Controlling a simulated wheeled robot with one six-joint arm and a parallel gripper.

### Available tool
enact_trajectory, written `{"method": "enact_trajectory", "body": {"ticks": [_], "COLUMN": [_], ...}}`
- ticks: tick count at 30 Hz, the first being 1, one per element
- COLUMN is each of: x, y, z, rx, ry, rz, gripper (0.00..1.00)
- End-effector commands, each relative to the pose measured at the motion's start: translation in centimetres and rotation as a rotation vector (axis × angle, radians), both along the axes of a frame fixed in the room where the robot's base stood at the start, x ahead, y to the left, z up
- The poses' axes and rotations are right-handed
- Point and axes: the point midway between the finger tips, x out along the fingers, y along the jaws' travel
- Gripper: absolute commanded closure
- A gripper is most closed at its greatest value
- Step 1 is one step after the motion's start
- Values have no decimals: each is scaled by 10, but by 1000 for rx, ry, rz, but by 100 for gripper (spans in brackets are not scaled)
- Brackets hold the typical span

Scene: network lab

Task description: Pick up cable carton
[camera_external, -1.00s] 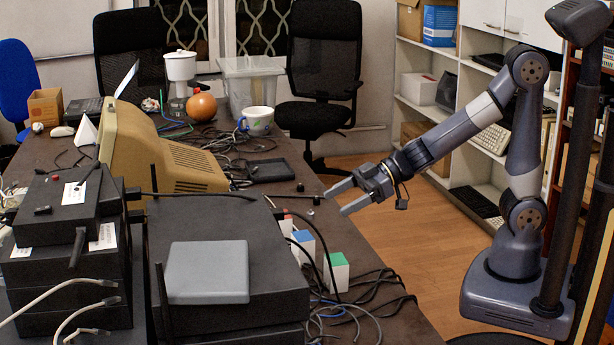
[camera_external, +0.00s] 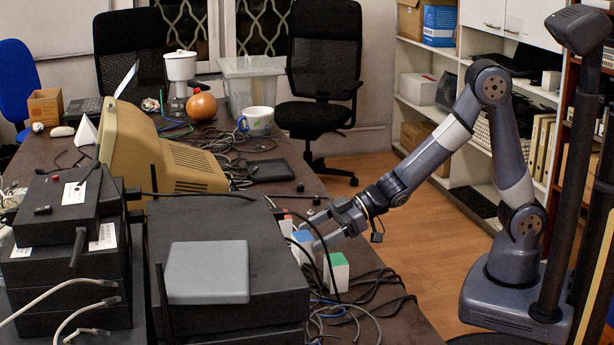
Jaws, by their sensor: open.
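Small white cartons stand in a row on the table's right side, beside the black equipment box: one with a red top (camera_external: 286,224), one with a blue top (camera_external: 302,239) and one with a green top (camera_external: 337,271). I cannot read any label, so I cannot tell which is the cable carton. My gripper (camera_external: 306,231) is open, with its fingers reaching left over the row near the blue-topped carton. The fingers partly cover the cartons behind them. I cannot tell whether they touch or straddle one.
A black equipment box (camera_external: 270,283) with a grey device (camera_external: 207,273) on it stands just left of the cartons. Loose cables (camera_external: 372,300) lie around them. A beige monitor (camera_external: 160,155) and a black tray (camera_external: 270,170) are farther back. The floor (camera_external: 420,235) to the right is clear.

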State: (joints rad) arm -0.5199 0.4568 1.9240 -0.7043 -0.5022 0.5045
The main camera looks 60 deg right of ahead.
Motion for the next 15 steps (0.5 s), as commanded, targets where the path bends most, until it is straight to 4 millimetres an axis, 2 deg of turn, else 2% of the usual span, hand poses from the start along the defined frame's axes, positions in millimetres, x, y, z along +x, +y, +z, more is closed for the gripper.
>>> {"method": "enact_trajectory", "body": {"ticks": [3, 6, 15], "x": [7, 16, 21], "y": [18, 26, 32], "z": [-11, -15, -16], "rx": [0, -1, -1], "ry": [-1, 0, 0], "rz": [4, 1, 0], "gripper": [25, 25, 25]}}
